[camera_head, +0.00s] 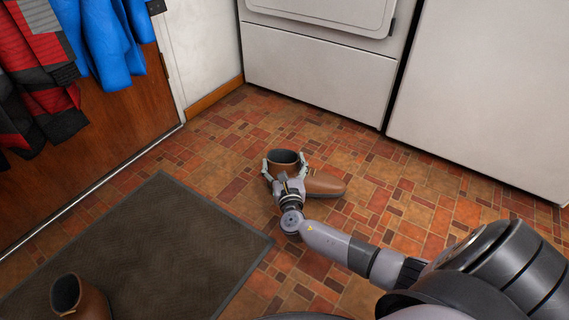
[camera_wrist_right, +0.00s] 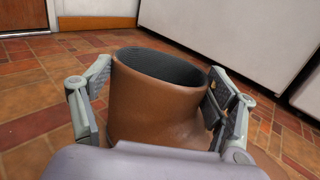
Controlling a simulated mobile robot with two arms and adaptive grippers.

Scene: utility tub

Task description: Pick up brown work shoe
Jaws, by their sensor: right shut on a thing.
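A brown work shoe (camera_head: 325,184) is upright on the tiled floor, its toe pointing right and its dark opening facing up. My right gripper (camera_head: 285,168) is shut on its ankle part, one finger on each side. In the right wrist view the shoe's shaft (camera_wrist_right: 155,105) fills the space between the fingers of my right gripper (camera_wrist_right: 158,100). The shoe's lower part is partly hidden by my gripper there. A second brown shoe (camera_head: 80,298) is on the dark mat at the lower left, cut off by the picture's edge. My left gripper is not in view.
A dark mat (camera_head: 150,235) lies at the left. White appliances (camera_head: 320,80) stand at the back, another (camera_head: 480,100) at the right. Blue and red jackets (camera_head: 105,40) hang at the upper left by a wooden door. The tiled floor (camera_head: 385,190) around the held shoe is clear.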

